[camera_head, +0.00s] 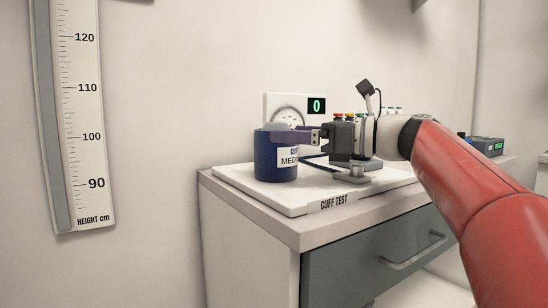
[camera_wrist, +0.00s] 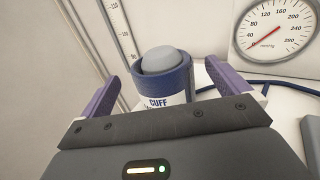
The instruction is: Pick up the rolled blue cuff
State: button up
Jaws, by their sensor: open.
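The rolled blue cuff (camera_head: 268,155) stands upright on the white "CUFF TEST" board (camera_head: 262,193), at its left part. It has a white label and a grey rounded top in its middle; it also shows in the wrist view (camera_wrist: 178,82). My gripper (camera_head: 290,138) is open, its purple fingers level with the upper part of the cuff. In the wrist view, the fingers (camera_wrist: 168,82) lie to the left and right of the cuff, with visible gaps. The dark gripper body hides the cuff's lower part there.
A dial gauge (camera_head: 287,106) with a display reading 0 stands behind the cuff. A dark blue tube (camera_wrist: 262,84) runs nearby. Several colour-capped items stand behind my gripper. A device (camera_head: 486,146) sits farther right. A height scale (camera_head: 78,120) hangs on the left wall.

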jog(key=x, duration=0.4)
jog(key=shift+a+f, duration=0.15)
jog(key=shift+c, duration=0.3)
jog(key=c, duration=1.1)
jog(key=shift+r, duration=0.45)
notch_tip(320, 180, up, 12)
jog(key=p, duration=0.7)
jog(key=b+v, duration=0.1)
jog(key=v, duration=1.7)
jog(key=shift+f, duration=0.45)
